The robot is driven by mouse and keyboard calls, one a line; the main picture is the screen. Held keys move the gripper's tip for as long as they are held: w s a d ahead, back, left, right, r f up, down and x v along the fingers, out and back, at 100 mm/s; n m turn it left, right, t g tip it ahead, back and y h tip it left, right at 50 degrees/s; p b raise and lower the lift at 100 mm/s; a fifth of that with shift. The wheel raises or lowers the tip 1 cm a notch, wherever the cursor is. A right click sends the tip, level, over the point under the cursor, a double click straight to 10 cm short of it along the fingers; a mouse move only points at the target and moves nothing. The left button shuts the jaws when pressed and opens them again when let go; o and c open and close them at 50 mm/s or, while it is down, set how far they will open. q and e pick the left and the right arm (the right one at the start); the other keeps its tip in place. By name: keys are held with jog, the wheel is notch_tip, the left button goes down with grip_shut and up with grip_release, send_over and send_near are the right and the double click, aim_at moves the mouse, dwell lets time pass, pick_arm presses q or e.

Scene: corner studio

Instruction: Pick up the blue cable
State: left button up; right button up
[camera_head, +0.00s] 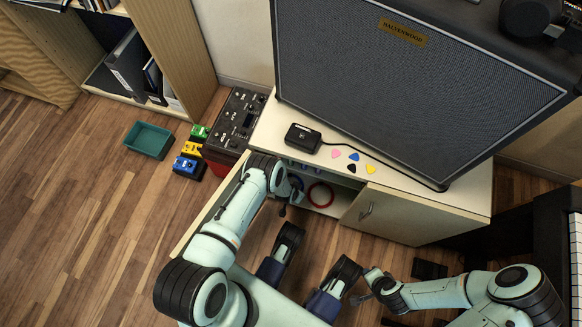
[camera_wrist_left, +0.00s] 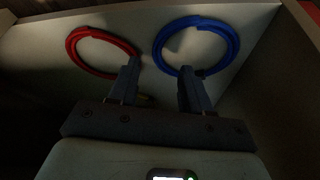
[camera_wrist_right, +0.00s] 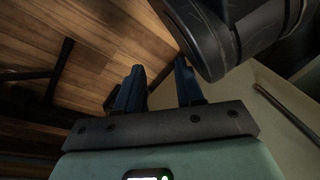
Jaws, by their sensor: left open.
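The blue cable (camera_wrist_left: 233,42) is a coiled ring inside the cabinet, on the right in the left wrist view. In the head view a bit of the blue cable (camera_head: 297,182) shows beside my left gripper (camera_head: 291,194), which largely hides it. My left gripper (camera_wrist_left: 158,72) is open and empty in the cabinet opening. Its right fingertip is close to the blue ring's lower edge; I cannot tell whether they touch. Its left fingertip is near the red cable (camera_wrist_left: 75,38). My right gripper (camera_wrist_right: 158,70) looks open and empty, away from the cabinet, low at the right in the head view (camera_head: 372,283).
The white cabinet (camera_head: 458,200) has its left side open and its right door (camera_head: 385,212) shut. A speaker (camera_head: 400,75), black pedal (camera_head: 303,138) and several picks (camera_head: 353,156) are on top. Colored pedals (camera_head: 187,167) and a green tray (camera_head: 148,140) are on the floor at left.

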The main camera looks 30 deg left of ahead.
pick_arm(q)
jog(key=b+x, duration=0.4)
jog(key=shift+f, duration=0.5)
grip_shut()
pick_arm(e)
jog(key=s+d+f+g, duration=0.1)
jog(key=s+f+g, duration=0.2)
jog(key=s, duration=0.6)
notch_tip(320, 180, down, 3)
jog(key=shift+r+m, duration=0.15)
jog(key=shift+m, duration=0.15)
